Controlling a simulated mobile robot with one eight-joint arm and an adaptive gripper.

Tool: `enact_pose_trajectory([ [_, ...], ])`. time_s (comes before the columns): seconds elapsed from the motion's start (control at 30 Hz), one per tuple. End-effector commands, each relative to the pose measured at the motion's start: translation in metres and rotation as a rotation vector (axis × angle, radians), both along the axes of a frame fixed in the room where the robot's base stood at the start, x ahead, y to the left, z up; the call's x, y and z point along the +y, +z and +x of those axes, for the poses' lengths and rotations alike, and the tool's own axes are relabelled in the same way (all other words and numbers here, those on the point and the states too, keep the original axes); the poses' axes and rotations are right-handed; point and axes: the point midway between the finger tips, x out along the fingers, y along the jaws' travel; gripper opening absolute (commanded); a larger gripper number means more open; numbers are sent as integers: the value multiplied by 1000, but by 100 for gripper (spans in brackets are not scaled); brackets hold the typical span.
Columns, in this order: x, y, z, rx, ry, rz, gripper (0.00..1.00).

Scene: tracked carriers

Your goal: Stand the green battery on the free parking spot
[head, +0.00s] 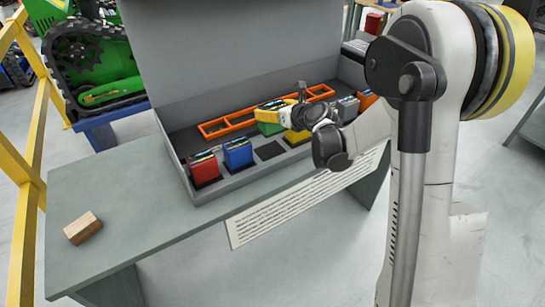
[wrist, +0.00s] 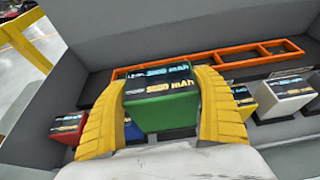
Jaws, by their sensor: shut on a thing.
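The green battery (wrist: 160,108) is gripped between the two yellow fingers of my gripper (wrist: 161,84) in the wrist view. It looks roughly upright. In the head view the green battery (head: 270,128) is partly hidden by my gripper (head: 274,107) and appears just behind the free parking spot. The free parking spot (head: 269,150) is a dark, empty square in the grey case, between the blue battery (head: 238,153) and the yellow battery (head: 297,136). The height of the green battery above the case floor is hard to tell.
A red battery (head: 203,169) stands at the row's left end, a grey one (head: 348,107) and an orange one (head: 367,99) at its right. An orange frame (head: 215,128) lies behind the row, before the case's tall back wall. A wooden block (head: 82,228) lies on the table.

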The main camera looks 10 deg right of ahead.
Motion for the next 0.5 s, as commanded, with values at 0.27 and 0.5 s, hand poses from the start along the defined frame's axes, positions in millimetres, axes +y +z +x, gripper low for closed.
enact_pose_trajectory([
  [0.27, 3, -27, 36, -2, 3, 2, 38],
  [0.5, 3, -67, 36, -2, 3, 2, 38],
])
